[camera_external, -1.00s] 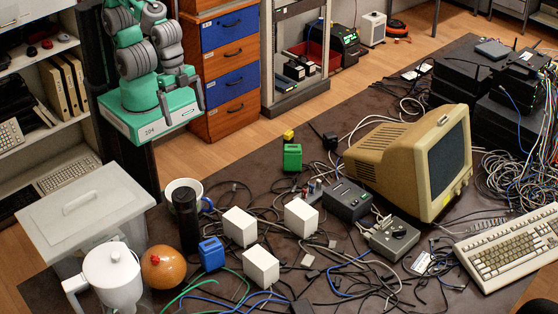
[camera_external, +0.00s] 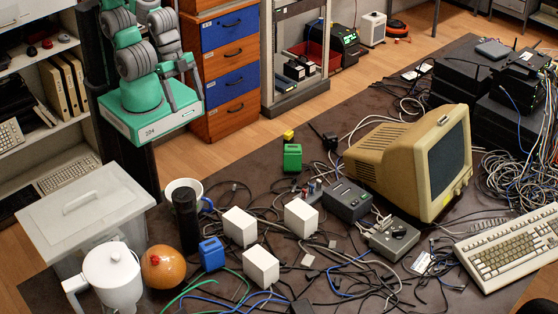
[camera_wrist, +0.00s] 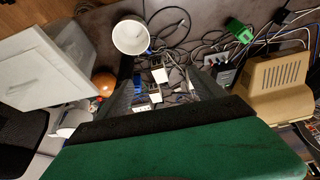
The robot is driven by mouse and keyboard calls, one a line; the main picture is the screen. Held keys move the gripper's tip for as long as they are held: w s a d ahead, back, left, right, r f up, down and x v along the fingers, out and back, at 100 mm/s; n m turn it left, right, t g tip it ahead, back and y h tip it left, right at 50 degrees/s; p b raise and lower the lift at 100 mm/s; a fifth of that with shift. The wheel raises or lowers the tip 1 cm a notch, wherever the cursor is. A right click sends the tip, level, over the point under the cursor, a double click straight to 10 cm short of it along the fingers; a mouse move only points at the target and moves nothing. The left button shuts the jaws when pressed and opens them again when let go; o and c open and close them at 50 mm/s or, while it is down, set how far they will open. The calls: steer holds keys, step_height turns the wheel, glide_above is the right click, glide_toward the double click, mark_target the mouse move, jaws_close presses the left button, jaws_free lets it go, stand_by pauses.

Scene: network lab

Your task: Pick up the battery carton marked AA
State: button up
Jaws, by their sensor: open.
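Three plain white cartons stand among cables on the dark table: a left one (camera_external: 239,226), a right one (camera_external: 300,217) and a front one (camera_external: 260,266). I cannot read an AA mark on any of them. White boxes also show small in the wrist view (camera_wrist: 159,75), between my fingers and partly hidden by cables and fingers. My gripper (camera_external: 187,102) is open and empty. It is in the air beyond the table's far left edge, well apart from the cartons.
A black device (camera_external: 347,201) and a beige monitor (camera_external: 385,160) stand to the right. Loose cables surround the cartons.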

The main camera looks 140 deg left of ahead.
steer(key=m+t+y+b, duration=0.2)
steer(key=m+t+b, duration=0.6)
steer(key=m, duration=1.9)
glide_toward(239, 217)
steer(key=w+a+r+g, duration=0.1)
steer(key=a, duration=0.3)
steer(key=w+d+f+m, duration=0.1)
steer(key=w+f+m, duration=0.1)
steer(key=w+f+m+t, duration=0.1)
steer(key=w+m, duration=0.2)
steer(key=w+d+f+m+h+b, duration=0.1)
steer(key=w+f+m, duration=0.1)
steer(key=w+m, duration=0.1)
steer(key=shift+d+f+t, duration=0.3)
steer(key=shift+f+t, duration=0.05)
steer(key=shift+t, duration=0.05)
steer(key=c, duration=1.7)
steer(key=shift+r, duration=0.1)
